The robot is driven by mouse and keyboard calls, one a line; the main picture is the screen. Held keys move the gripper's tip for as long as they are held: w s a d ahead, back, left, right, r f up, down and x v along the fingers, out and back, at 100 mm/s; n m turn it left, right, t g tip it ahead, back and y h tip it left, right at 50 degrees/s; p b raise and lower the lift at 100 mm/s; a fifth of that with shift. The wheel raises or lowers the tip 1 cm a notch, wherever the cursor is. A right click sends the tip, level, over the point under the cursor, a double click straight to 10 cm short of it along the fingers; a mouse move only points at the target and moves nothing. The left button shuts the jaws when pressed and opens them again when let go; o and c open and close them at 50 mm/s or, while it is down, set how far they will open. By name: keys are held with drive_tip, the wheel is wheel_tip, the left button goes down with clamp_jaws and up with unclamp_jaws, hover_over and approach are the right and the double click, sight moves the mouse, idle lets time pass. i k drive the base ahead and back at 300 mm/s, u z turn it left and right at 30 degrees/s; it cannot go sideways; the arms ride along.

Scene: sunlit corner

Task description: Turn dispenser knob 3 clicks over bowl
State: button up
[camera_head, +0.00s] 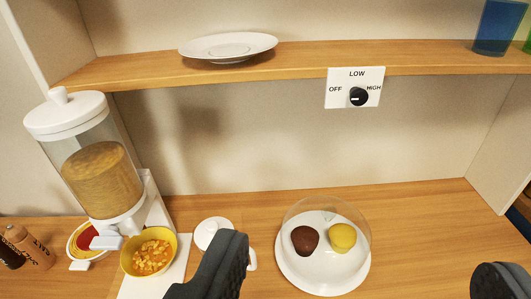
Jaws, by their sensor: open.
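A cereal dispenser (100,165) with a white lid and clear body stands at the left, part full of tan grain. Its white knob (106,241) sticks out low at the front, near its spout. A yellow bowl (149,252) with orange and pale pieces in it stands on the white base, below and just right of the knob. My gripper (358,272) is open and empty at the bottom edge. Its left finger is right of the bowl, apart from it, and its right finger is at the far right corner.
A glass-domed plate (323,278) with a brown and a yellow item stands between my fingers. A white lidded pot (211,235) is partly behind my left finger. Bottles (30,248) stand far left. A shelf (400,56) with a plate and cups runs above, with a dial panel (353,88).

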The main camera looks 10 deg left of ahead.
sight(110, 238)
drive_tip(key=u, duration=1.15)
drive_tip(key=k, duration=0.5)
drive_tip(key=z, duration=0.05)
drive_tip(key=i, duration=0.5)
drive_tip(key=z, duration=0.05)
